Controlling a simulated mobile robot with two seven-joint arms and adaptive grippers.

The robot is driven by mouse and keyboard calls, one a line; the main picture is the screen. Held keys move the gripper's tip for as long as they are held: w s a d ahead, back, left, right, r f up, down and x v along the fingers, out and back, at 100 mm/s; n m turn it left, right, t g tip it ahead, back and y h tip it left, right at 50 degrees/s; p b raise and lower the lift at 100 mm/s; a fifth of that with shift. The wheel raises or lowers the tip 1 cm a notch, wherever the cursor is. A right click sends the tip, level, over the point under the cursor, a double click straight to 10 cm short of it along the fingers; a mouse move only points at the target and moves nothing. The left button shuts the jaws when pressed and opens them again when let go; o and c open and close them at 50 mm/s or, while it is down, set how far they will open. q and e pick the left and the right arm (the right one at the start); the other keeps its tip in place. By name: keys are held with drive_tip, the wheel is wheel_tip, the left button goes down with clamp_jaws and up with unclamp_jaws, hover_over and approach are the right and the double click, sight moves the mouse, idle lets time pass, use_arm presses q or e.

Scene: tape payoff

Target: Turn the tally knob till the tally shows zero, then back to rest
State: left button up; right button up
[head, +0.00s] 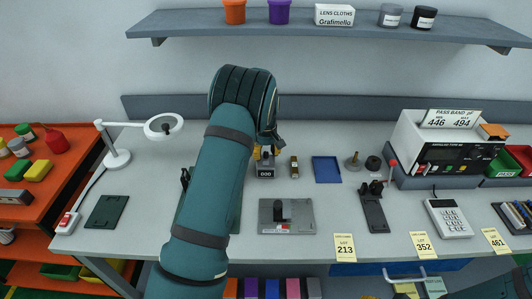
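The tally (265,172) is a small dark grey box on the bench, just beyond the middle. Its white window appears to read 000. My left arm reaches over the bench from below, and its wrist bends down behind the tally. My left gripper (267,150) is at the tally's top rear, with yellowish parts showing there. The tally knob is not clearly distinguishable; the wrist and gripper crowd that spot. I cannot tell whether the fingers are open, shut or touching the knob. My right gripper is not in view.
Right of the tally are a small brass-and-black piece (294,167) and a blue tray (326,170). A grey plate with a black block (287,216) lies in front. A white instrument (446,143) stands at right, a lamp (163,126) at left. A shelf (330,25) hangs above.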

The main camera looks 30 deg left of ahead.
sight(266, 153)
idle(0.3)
use_arm(q)
wheel_tip(266, 153, up, 12)
idle(0.5)
wheel_tip(266, 153, down, 12)
drive_tip(key=m, duration=0.9)
idle(0.4)
clamp_jaws()
